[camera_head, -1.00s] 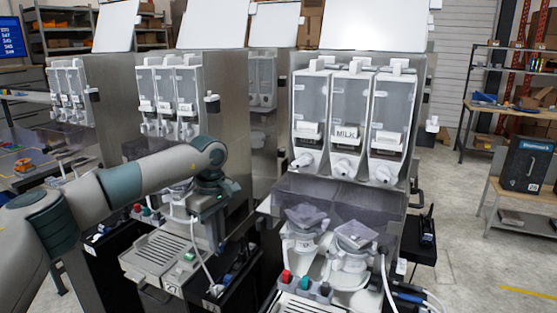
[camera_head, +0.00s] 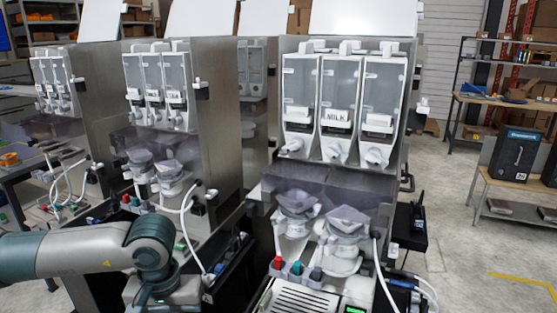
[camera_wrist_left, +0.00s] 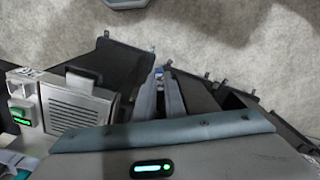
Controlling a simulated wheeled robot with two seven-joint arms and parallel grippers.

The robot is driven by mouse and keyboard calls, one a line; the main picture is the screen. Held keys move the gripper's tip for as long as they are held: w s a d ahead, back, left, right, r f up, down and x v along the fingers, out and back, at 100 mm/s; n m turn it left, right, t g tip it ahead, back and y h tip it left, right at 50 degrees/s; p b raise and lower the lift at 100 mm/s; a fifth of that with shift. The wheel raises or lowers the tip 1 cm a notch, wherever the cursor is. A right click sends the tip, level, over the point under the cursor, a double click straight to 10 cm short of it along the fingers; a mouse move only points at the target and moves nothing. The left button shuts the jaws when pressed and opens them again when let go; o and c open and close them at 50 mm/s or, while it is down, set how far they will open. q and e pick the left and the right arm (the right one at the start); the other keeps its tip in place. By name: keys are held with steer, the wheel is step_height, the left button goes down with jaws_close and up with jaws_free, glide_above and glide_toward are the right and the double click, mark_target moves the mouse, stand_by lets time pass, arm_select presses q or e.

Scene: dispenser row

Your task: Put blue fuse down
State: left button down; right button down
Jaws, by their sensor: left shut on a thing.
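In the left wrist view my left gripper (camera_wrist_left: 160,80) points down with its two long grey fingers close together. A small blue piece, the blue fuse (camera_wrist_left: 158,71), shows between the fingertips; most of it is hidden by the fingers. The fingertips are above dark black bins or trays (camera_wrist_left: 110,75); I cannot tell how high. In the head view my left arm comes in at the lower left, and its gripper is out of the picture below. My right gripper shows in neither view.
A dispenser with a MILK label (camera_head: 337,118) stands at centre right, with a slotted drip tray (camera_head: 298,300) below it. More dispensers (camera_head: 158,95) stand to the left. In the wrist view a slotted drip tray (camera_wrist_left: 80,108) lies at left, with grey floor (camera_wrist_left: 220,35) beyond the bins.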

arm_select(q)
steer(key=s, duration=0.1)
steer(key=s+m, duration=0.1)
steer(key=shift+s+a+f, duration=0.2)
steer(key=shift+s, duration=0.2)
steer(key=shift+f, duration=0.15)
steer(key=s+f, duration=0.4)
steer(key=f, duration=1)
steer(key=shift+f, duration=0.35)
